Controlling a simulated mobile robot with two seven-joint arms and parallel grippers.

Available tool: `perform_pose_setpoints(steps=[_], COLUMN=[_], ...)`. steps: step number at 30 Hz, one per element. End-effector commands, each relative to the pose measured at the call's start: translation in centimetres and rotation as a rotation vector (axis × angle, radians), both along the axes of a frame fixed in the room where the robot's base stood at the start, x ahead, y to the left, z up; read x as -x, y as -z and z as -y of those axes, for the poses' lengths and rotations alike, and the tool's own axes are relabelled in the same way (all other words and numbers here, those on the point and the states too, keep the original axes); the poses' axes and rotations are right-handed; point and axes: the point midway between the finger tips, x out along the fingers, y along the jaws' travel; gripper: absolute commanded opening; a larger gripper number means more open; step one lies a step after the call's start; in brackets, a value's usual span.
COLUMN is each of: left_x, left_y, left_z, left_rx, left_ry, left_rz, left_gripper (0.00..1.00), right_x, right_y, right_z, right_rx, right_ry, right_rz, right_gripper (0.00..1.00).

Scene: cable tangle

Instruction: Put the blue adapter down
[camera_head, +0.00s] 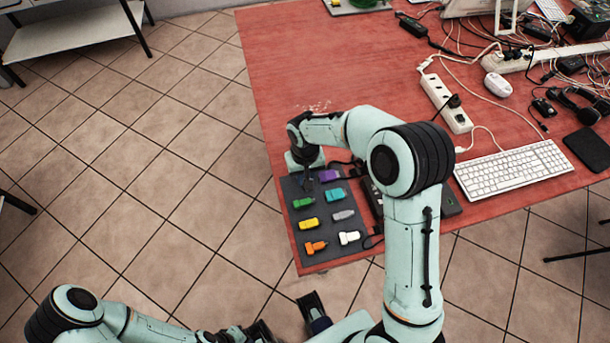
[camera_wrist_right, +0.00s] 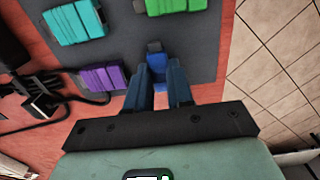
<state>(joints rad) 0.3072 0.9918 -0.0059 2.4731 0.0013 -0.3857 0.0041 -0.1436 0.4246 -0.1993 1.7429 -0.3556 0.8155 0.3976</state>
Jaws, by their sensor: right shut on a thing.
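The blue adapter (camera_wrist_right: 157,66) sits between the fingertips of my right gripper (camera_wrist_right: 158,76) in the right wrist view. The gripper is shut on it. It is over the dark grey mat (camera_wrist_right: 120,45), near the mat's edge, with the green adapter (camera_wrist_right: 176,5) beyond it and the purple adapter (camera_wrist_right: 103,77) to its left. I cannot tell whether the blue adapter touches the mat. In the head view my right gripper (camera_head: 308,178) is at the mat's far left corner, and the arm hides most of the blue adapter.
The mat also holds cyan (camera_head: 335,195), grey (camera_head: 343,215), yellow (camera_head: 308,224), orange (camera_head: 316,247) and white (camera_head: 349,238) adapters. Cables and a power strip (camera_head: 445,102) lie to the right, near a keyboard (camera_head: 513,170). The red table (camera_head: 300,60) is clear behind the mat.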

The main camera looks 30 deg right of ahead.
Motion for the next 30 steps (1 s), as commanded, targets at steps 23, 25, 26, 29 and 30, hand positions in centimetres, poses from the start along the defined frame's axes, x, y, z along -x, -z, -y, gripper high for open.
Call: perform_pose_setpoints(steps=[23,25,26,29,30], left_x=[-0.1,0.0,-0.1,-0.1,-0.2], left_y=[-0.2,-0.2,-0.2,-0.4,-0.5], left_z=[0.0,0.0,0.0,0.0,0.0], left_rx=[0.0,0.0,0.0,0.001,0.0], left_ry=[0.0,0.0,0.0,0.0,0.0], left_rz=[0.001,0.001,0.001,0.002,0.002], left_gripper=[0.0,0.0,0.0,0.0,0.0], right_x=[0.0,-0.1,-0.1,-0.1,-0.1], right_y=[-0.3,-1.0,-1.5,-3.5,-4.4], right_z=[0.0,0.0,0.0,0.0,0.0], right_rx=[0.0,0.0,0.0,-0.001,-0.001], right_ry=[0.0,0.0,0.0,0.0,-0.001], right_rz=[0.001,0.002,0.004,0.005,0.006], right_gripper=[0.47,0.47,0.47,0.47,0.47])
